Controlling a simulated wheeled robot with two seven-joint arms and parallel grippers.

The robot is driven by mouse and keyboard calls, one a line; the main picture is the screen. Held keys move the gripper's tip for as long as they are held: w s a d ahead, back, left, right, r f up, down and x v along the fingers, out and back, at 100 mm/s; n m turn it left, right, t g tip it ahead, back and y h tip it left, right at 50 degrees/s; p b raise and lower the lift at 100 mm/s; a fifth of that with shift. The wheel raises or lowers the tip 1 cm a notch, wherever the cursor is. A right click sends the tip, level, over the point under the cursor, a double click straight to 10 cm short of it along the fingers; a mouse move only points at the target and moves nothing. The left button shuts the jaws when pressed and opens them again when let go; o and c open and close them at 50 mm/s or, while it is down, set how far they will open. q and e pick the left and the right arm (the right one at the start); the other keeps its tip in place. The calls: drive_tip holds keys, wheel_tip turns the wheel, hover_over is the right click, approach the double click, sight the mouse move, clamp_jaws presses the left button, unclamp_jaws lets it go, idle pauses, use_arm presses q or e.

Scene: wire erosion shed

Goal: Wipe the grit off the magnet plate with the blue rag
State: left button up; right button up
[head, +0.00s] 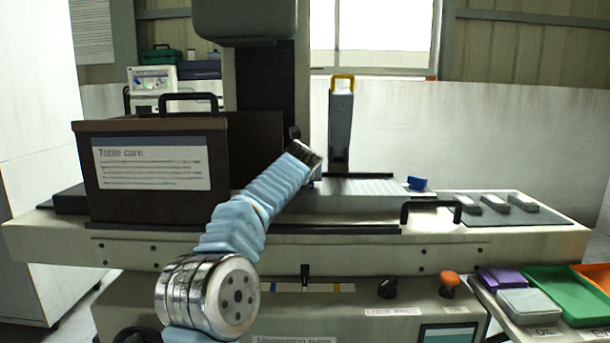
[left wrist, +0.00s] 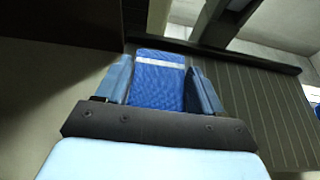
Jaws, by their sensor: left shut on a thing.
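The magnet plate (head: 362,187) is a pale ribbed plate on the machine bed, right of the brown box. In the left wrist view the ribbed plate (left wrist: 262,110) runs along the right side, dark and shaded. My left gripper (left wrist: 160,78) is shut on the blue rag (left wrist: 157,98), which has a white stripe. In the head view my left arm reaches in to the plate's left end. Its fingers are mostly hidden behind the wrist, and a sliver of blue shows beneath. I cannot make out grit on the plate. My right gripper is not in view.
A brown box (head: 110,203) labelled "Table care" stands left of my arm. A grey upright (head: 341,125) with a yellow top rises behind the plate. A small blue object (head: 417,183) sits at its right end. A black handle (head: 431,205) and a mat with grey blocks (head: 495,203) lie further right.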

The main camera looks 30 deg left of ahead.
use_arm(q)
wheel_tip(320, 180, up, 2)
drive_tip(key=shift+r+p, duration=0.2)
drive_tip(key=shift+p, duration=0.35)
drive_tip(key=shift+r, duration=1.8)
drive_tip(key=shift+r, duration=0.1)
